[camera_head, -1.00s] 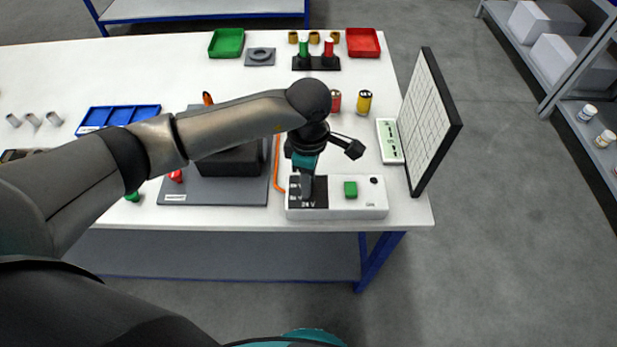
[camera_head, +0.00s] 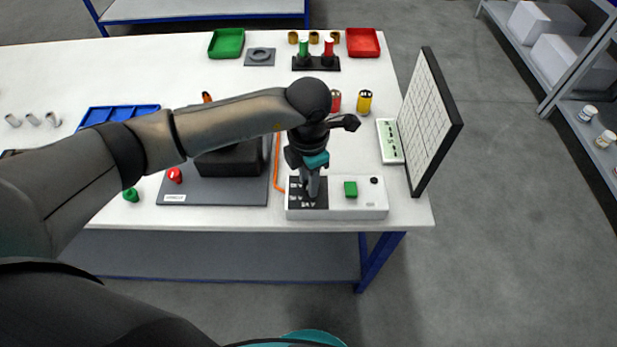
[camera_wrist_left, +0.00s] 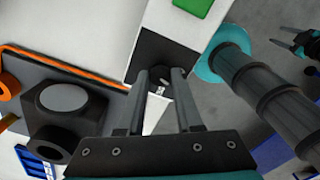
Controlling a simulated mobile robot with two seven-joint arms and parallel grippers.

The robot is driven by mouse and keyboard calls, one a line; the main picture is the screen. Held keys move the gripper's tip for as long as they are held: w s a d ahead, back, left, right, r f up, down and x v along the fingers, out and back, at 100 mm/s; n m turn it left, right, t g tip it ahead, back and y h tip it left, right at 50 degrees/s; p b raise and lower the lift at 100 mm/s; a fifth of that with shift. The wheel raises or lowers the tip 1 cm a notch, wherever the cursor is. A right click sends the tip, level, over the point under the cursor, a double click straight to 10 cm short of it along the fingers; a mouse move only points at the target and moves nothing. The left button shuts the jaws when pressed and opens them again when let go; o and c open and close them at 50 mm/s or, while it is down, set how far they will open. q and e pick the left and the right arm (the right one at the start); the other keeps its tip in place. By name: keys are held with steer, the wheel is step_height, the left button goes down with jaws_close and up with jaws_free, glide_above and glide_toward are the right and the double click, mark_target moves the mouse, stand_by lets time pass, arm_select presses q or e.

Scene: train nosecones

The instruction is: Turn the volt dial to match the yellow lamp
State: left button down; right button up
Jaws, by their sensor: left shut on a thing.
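The volt dial (camera_wrist_left: 159,76) is a dark knob on the black panel of a white power box (camera_head: 335,213) at the table's front edge. My left gripper (camera_head: 311,194) points down at this panel. In the left wrist view its two fingers (camera_wrist_left: 164,78) sit on either side of the dial, shut on it. The fingers hide much of the dial, and its pointer and setting cannot be read. The yellow lamp (camera_head: 364,103), a small yellow cylinder with a dark top, stands behind the box. Dark jaws at the upper right of the wrist view look like my right gripper (camera_wrist_left: 297,45).
A green button (camera_head: 350,189) is on the box. An orange cable (camera_head: 277,165) runs beside it. A grey board with a black block (camera_head: 231,162) lies to the left. A red cylinder (camera_head: 335,103) stands near the lamp. A white gridded panel (camera_head: 425,125) stands at the right edge.

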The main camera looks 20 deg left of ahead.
arm_select(q)
steer(key=shift+n, duration=1.5)
steer(key=c, duration=0.6)
jaws_free()
step_height(320, 180, up, 15)
steer(key=shift+r, duration=0.2)
